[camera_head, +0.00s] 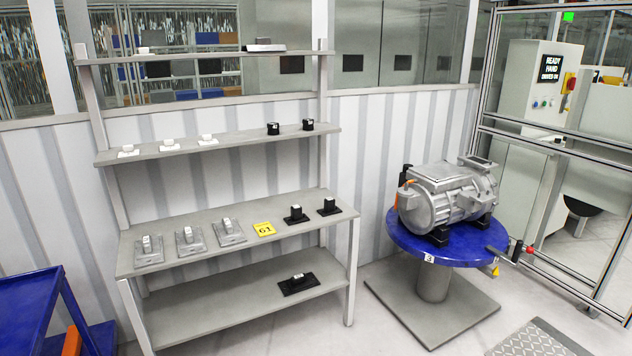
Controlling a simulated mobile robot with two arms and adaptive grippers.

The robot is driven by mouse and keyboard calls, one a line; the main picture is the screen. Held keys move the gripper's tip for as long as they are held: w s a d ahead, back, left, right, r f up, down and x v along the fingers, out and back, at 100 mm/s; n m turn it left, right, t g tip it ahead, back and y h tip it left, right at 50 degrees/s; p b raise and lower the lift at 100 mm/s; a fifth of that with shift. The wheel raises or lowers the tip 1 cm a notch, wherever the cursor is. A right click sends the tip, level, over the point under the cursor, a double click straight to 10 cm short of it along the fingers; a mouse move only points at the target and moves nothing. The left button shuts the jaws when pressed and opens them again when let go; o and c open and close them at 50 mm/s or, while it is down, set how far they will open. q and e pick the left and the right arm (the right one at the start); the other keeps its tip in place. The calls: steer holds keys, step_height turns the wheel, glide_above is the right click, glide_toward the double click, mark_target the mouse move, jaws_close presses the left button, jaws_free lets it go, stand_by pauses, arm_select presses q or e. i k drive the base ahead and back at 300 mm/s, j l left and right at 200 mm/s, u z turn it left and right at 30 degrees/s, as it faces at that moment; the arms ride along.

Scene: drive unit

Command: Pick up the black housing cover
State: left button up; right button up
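Several black parts that could be the black housing cover stand on a grey shelf rack (205,219); I cannot tell which one is meant. A larger black part with a flat plate and a raised block (298,285) lies on the bottom shelf. Two smaller black parts, the left one (296,215) and the right one (330,207), stand at the right of the shelf above. Two small black pieces (273,129) and (308,125) stand higher up. Neither of my grippers is in view.
A silver drive unit (445,195) rests on a round blue table (452,252) right of the rack. Grey and white parts and a yellow tag (264,229) share the shelves. A blue cart (40,300) stands at the left. The floor between rack and table is clear.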

mark_target(303, 282)
steer(key=i, duration=1.1)
steer(key=i+l+u, duration=0.1)
steer(key=i, duration=0.95)
